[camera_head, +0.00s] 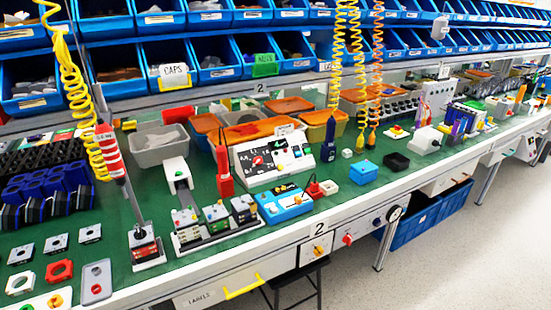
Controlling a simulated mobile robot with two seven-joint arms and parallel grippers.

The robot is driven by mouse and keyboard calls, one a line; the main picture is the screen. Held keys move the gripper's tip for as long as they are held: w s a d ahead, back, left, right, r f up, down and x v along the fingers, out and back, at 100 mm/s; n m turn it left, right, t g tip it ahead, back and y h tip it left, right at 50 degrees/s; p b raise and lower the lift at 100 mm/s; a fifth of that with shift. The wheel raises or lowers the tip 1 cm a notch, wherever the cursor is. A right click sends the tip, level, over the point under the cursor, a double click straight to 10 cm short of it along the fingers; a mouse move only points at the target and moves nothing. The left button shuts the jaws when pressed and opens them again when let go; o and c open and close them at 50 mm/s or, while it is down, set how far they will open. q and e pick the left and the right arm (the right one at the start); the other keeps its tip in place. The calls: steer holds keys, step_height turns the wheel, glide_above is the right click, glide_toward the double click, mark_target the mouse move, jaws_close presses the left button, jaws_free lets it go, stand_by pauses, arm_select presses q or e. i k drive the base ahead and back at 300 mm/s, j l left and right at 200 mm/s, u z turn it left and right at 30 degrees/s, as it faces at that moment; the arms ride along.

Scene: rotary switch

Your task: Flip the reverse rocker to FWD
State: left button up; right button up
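No rocker can be read as marked reverse or FWD at this size. A white panel (316,247) with a small orange control and a red rotary knob (347,239) are on the bench's front edge. Which of these carries the rocker, and its position, I cannot tell. Neither of my grippers is in view.
The green bench top (331,187) is crowded, with small free patches near its front edge. Yellow coiled cords (337,60) hang from above. Blue bins (166,60) line the back shelves. A dark stool (299,283) stands below the front edge. Grey floor (450,260) is clear at right.

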mark_target(297, 153)
steer(key=l+u, duration=0.1)
steer(key=u, duration=0.65)
steer(key=l+u, duration=0.9)
steer(key=k+l+u, duration=0.1)
steer(key=l, duration=0.3)
steer(key=k+l, duration=0.1)
steer(key=l, duration=0.3)
steer(key=k+l+u, duration=0.15)
steer(key=l, duration=0.25)
steer(key=k+l, duration=0.1)
steer(key=l, duration=0.3)
steer(key=k+l, duration=0.15)
steer(key=l, duration=0.25)
